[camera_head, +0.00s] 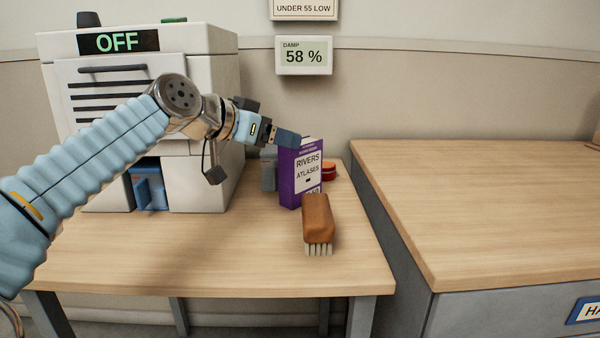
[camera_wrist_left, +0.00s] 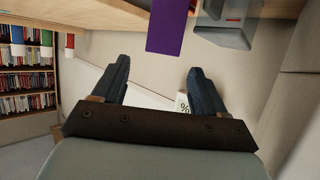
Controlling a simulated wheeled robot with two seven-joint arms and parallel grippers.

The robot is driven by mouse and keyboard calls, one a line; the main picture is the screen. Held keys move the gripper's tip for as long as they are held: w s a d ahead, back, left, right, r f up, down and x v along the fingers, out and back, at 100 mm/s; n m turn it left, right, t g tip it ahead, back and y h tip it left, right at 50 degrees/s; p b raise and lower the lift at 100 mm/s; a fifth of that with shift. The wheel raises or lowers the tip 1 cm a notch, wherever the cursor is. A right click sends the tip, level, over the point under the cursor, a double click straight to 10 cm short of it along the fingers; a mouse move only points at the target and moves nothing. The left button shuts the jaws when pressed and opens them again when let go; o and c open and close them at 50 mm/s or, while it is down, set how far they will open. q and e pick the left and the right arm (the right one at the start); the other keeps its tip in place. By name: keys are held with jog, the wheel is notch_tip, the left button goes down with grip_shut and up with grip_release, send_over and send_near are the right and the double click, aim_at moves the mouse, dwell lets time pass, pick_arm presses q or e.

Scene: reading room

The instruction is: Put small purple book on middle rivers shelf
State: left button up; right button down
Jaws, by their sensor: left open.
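The small purple book (camera_head: 288,182) stands upright on the wooden table, with a white label reading RIVERS ATLASES. It also shows at the top of the left wrist view (camera_wrist_left: 166,28). My left gripper (camera_head: 284,138) is at the book's upper edge in the head view. In the left wrist view my left gripper (camera_wrist_left: 158,78) is open, its fingers apart with nothing held between them, and the book lies just ahead of the fingertips. Bookshelves (camera_wrist_left: 27,82) with rows of books stand at the left of that view; a rivers shelf cannot be made out.
A white machine marked OFF (camera_head: 200,184) stands left. The counter (camera_head: 470,210) at right is bare.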

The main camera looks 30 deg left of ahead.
pick_arm(q)
send_over(301, 172)
jog(key=w+a, duration=0.2)
jog(key=w, duration=0.1)
jog(key=f, duration=0.3)
jog(key=shift+s+d, duration=0.25)
grip_shut()
